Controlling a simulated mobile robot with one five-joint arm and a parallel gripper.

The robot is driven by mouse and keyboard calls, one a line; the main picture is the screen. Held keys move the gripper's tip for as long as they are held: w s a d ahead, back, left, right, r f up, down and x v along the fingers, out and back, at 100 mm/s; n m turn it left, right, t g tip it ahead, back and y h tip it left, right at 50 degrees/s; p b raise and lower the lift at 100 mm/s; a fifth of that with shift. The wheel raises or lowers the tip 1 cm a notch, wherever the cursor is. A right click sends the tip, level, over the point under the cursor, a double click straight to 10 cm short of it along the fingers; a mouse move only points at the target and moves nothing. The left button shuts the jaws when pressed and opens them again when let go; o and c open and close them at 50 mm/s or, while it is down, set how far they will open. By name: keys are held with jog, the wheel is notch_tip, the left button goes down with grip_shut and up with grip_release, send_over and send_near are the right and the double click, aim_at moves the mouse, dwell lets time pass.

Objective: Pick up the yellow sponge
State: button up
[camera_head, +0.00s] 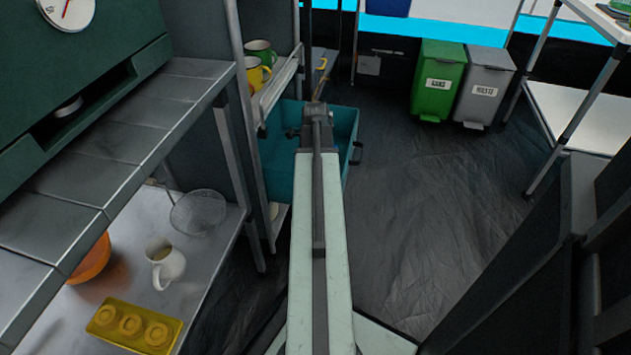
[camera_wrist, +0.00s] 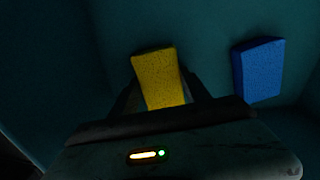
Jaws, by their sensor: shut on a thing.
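The yellow sponge (camera_wrist: 157,77) shows in the middle of the wrist view. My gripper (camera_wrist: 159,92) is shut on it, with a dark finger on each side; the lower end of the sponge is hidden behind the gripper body. In the head view my arm reaches towards the drawer, and neither the sponge nor my gripper's fingertips can be made out there.
A blue sponge (camera_wrist: 258,70) lies to the right of the yellow one, apart from it. A shelf with a green mug (camera_head: 261,50) and a yellow mug (camera_head: 256,73) stands left of the drawer. Green (camera_head: 438,85) and grey (camera_head: 484,90) bins stand behind.

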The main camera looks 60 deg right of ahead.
notch_tip(320, 180, up, 10)
jog(key=p, duration=0.9)
jog(key=shift+p, duration=0.3)
